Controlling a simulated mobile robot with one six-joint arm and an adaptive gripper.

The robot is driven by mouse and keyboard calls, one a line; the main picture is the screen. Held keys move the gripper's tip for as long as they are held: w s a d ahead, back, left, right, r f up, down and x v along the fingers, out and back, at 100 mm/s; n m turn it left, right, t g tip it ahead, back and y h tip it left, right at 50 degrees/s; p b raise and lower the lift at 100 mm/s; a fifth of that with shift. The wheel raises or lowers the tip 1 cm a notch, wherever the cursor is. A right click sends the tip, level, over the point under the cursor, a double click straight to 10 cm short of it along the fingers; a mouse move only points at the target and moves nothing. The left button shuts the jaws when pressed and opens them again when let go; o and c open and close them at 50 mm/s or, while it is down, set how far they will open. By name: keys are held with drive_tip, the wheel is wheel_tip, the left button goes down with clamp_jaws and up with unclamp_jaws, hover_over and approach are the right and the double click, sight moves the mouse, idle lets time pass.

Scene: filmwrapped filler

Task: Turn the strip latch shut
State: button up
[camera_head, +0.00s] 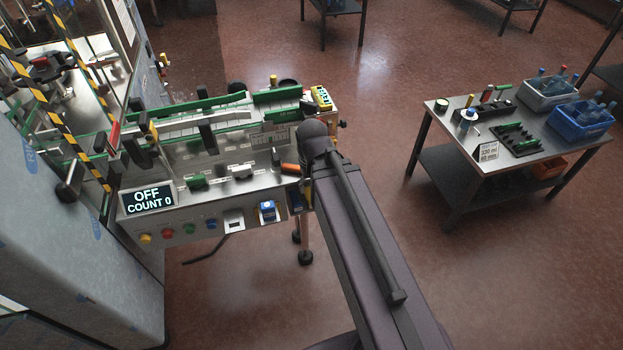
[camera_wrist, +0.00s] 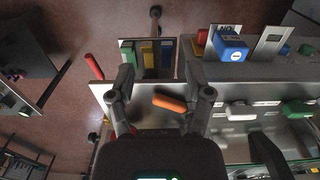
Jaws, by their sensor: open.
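An orange handle (camera_wrist: 170,103) on the machine's front shows in the wrist view, lying nearly level between the fingers of my gripper (camera_wrist: 164,90). The fingers are apart, one to each side of it, with no clear contact. The orange handle (camera_head: 289,167) also shows in the head view, just left of my arm. A white handle (camera_head: 241,171) and a green handle (camera_head: 197,181) sit left of it along the same panel. No readable label tells which one is the strip latch. In the head view my arm hides most of my gripper.
The machine's display (camera_head: 147,199) reads OFF, COUNT 0. Several coloured buttons and a blue switch (camera_head: 267,209) line the lower panel. A red handle (camera_wrist: 93,66) juts out left of my gripper.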

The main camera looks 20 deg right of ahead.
drive_tip(key=shift+s+f, duration=0.2)
drive_tip(key=shift+s, duration=0.1)
drive_tip(key=shift+w, duration=0.1)
wheel_tip(320, 180, up, 23)
drive_tip(key=n+p, duration=0.9)
drive_tip(key=p, duration=1.4)
hover_over(309, 102)
drive_tip(key=shift+f+b, duration=0.2)
drive_tip(key=shift+b, duration=0.1)
drive_tip(key=shift+f, duration=0.2)
wheel_tip(309, 102, down, 13)
drive_tip(key=b, duration=1.3)
drive_tip(key=shift+f+b, duration=0.2)
drive_tip(key=shift+b, duration=0.2)
clamp_jaws()
